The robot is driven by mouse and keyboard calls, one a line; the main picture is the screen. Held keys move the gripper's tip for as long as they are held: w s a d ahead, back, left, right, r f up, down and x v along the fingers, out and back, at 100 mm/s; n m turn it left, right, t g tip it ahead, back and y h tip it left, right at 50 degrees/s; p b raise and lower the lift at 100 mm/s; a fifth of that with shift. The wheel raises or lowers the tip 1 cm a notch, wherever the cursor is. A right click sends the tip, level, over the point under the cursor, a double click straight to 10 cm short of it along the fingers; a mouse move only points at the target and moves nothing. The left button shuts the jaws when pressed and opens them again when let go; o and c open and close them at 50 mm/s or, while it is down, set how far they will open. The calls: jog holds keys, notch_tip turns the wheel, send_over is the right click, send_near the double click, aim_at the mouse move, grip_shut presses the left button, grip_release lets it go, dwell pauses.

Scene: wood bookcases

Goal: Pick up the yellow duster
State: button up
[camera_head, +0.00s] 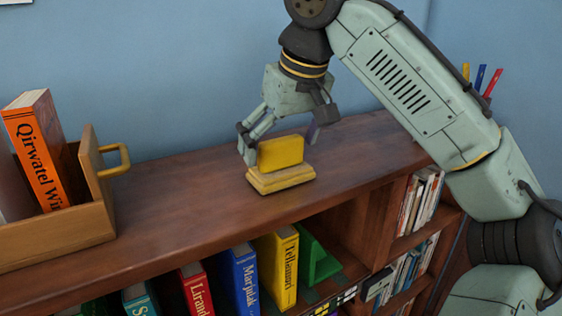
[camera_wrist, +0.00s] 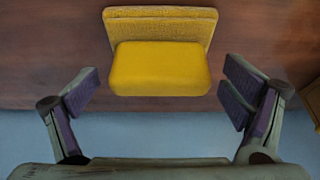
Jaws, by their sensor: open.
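The yellow duster (camera_head: 281,163) stands on top of the wooden bookcase (camera_head: 190,195), with a flat wider base and a raised block as its upper part. In the wrist view the duster (camera_wrist: 160,68) is in the upper middle, ahead of the fingertips and roughly centred between them. My gripper (camera_head: 280,143) is open and reaches down at the duster from behind, with one finger by the block's left side and the other partly hidden behind its right. In the wrist view my gripper (camera_wrist: 160,88) shows its purple pads wide apart, with no visible contact.
A wooden box (camera_head: 60,236) with a yellow handle (camera_head: 116,161) holds books at the left of the bookcase top. Pens (camera_head: 480,79) stand at the back right behind my arm. Books, including a yellow one (camera_head: 284,268), fill the shelf below. The blue wall is close behind.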

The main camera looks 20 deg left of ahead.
jog(key=shift+f, duration=0.1)
jog(key=shift+c, duration=0.3)
jog(key=c, duration=1.2)
